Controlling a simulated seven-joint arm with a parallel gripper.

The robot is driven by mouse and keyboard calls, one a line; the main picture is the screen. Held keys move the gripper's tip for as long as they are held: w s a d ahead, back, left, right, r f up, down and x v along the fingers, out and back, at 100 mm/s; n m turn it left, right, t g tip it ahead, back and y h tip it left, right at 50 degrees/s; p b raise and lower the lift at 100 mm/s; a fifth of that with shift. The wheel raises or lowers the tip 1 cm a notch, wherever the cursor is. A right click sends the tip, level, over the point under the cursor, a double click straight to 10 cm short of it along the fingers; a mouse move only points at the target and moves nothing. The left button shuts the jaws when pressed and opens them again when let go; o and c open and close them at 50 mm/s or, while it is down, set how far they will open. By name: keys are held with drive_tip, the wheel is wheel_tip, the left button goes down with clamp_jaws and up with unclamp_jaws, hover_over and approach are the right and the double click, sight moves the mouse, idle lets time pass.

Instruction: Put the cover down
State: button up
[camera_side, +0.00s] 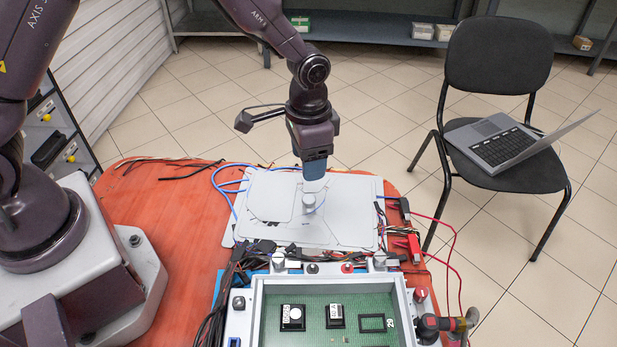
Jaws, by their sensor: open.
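The cover looks to be the light grey flat plate (350,210) lying on the far part of the orange table, behind the open case. A small pale round knob (309,202) stands up from it near the middle. My gripper (313,182) is open and points down right above the knob. Its fingertips are close to the knob, and I cannot tell whether they touch it. The open case (258,310) at the front has a pale rim and a green board (350,308) inside with black and white parts.
Dark cables (235,270) bunch along the case's back left edge. Red leads (447,255) and a handheld tool (440,325) are at the right. The table (150,220) is mostly bare at left. A chair with a laptop (500,142) stands beyond, at right.

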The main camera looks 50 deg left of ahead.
drive_tip(key=s+a+r+n+t, duration=0.1)
drive_tip(key=s+a+r, duration=0.15)
drive_tip(key=r, duration=0.65)
drive_tip(key=s+a+r+n+t, duration=0.15)
drive_tip(key=s+r, duration=0.25)
drive_tip(key=r, duration=0.4)
drive_tip(key=s+a+r+n+t, duration=0.1)
drive_tip(key=s+a+r, duration=0.1)
drive_tip(key=s, duration=0.5)
drive_tip(key=s+a+r+n+t, duration=0.1)
drive_tip(key=s+a+r+t, duration=0.1)
drive_tip(key=s+r, duration=0.2)
drive_tip(key=s, duration=0.2)
drive_tip(key=shift+s+r, duration=0.25)
drive_tip(key=shift+s, duration=0.15)
